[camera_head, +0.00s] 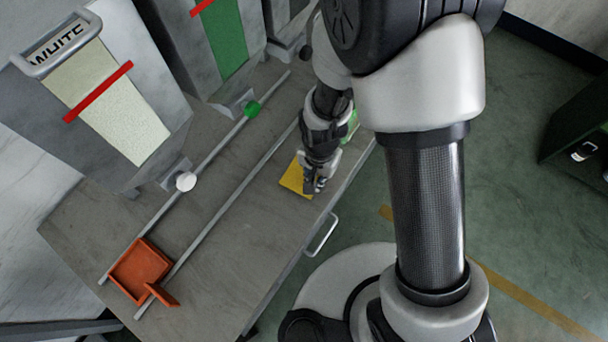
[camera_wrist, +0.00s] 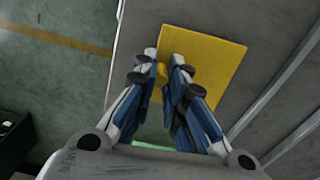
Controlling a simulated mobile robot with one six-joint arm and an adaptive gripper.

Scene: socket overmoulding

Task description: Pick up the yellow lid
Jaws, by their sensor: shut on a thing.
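The yellow lid (camera_head: 295,178) is a flat square plate at the right-hand edge of the grey table in the head view. It also shows in the wrist view (camera_wrist: 215,62), in front of and under the fingers. My gripper (camera_head: 312,188) is over the lid's right part, pointing down. In the wrist view my gripper (camera_wrist: 165,60) has its two fingertips close together over the lid, shut on it. What lies between the tips is too small to see. Whether the lid is clear of the table cannot be told.
An orange open box (camera_head: 140,268) sits between two rails on the table (camera_head: 225,265). Dispensers with a white panel (camera_head: 120,110) and a green panel (camera_head: 222,45) stand at the back. A green item (camera_head: 351,127) is partly hidden behind my gripper. The table's middle is clear.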

